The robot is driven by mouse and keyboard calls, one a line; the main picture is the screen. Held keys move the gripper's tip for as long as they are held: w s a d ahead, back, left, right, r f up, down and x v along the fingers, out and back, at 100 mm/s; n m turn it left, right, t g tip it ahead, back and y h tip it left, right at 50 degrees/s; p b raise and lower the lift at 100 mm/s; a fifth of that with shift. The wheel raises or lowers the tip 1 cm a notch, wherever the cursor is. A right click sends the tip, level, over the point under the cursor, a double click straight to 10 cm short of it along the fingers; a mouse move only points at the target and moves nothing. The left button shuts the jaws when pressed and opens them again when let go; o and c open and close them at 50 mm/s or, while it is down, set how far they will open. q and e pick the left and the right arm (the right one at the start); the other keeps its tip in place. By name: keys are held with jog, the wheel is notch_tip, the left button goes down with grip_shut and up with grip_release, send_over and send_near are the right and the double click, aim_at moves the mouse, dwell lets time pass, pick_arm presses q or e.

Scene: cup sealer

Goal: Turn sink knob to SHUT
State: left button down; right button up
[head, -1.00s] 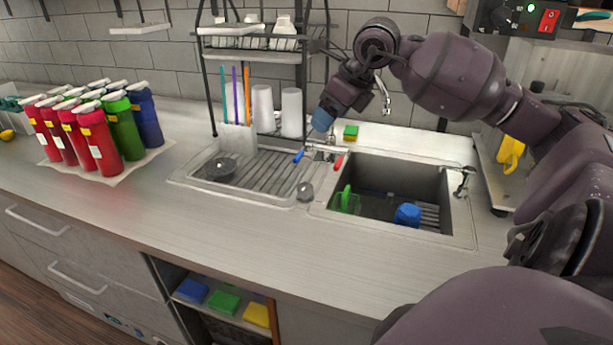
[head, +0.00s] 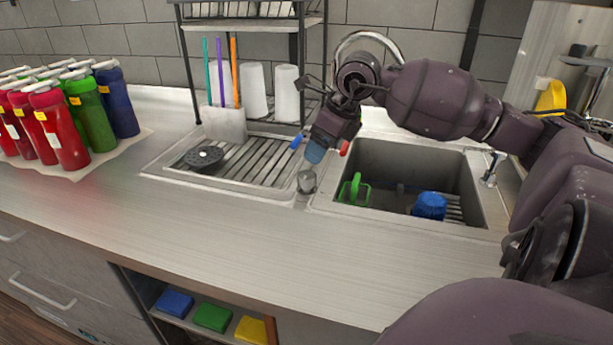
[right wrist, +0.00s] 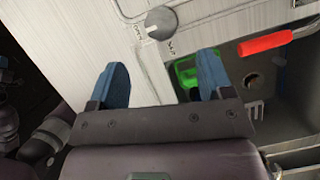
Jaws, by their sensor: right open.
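The sink knob (head: 307,182) is a small round grey knob on the counter at the front, between the drainboard and the basin. In the right wrist view the knob (right wrist: 160,22) has small lettering on either side, and its exact setting is hard to read. My right gripper (head: 316,152) has blue fingertips and is just above and behind the knob in the head view. In the right wrist view my right gripper (right wrist: 163,76) is open and empty, its fingers spread apart, with the knob beyond the gap between them.
The faucet's blue handle (head: 297,141) and red handle (head: 345,148) flank my right gripper. The basin (head: 385,165) holds a green item (head: 353,190) and a blue item (head: 430,206). A drying rack (head: 190,75) stands behind. The front counter (head: 220,245) is clear.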

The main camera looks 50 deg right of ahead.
aim_at(308, 175)
jog(key=b+x, duration=0.1)
jog(key=x, duration=0.7)
jog(key=shift+f+b, duration=0.15)
jog(key=shift+b, duration=0.15)
pick_arm(q)
jog(key=shift+w+d+f, duration=0.35)
jog(key=shift+w+f, duration=0.1)
jog(key=shift+f, duration=0.1)
pick_arm(e)
jog(key=shift+w+f, duration=0.2)
jog(key=shift+f, duration=0.15)
jog(key=shift+c, duration=0.7)
jog(key=c, duration=0.8)
pick_arm(q)
jog(key=shift+s+a, duration=0.1)
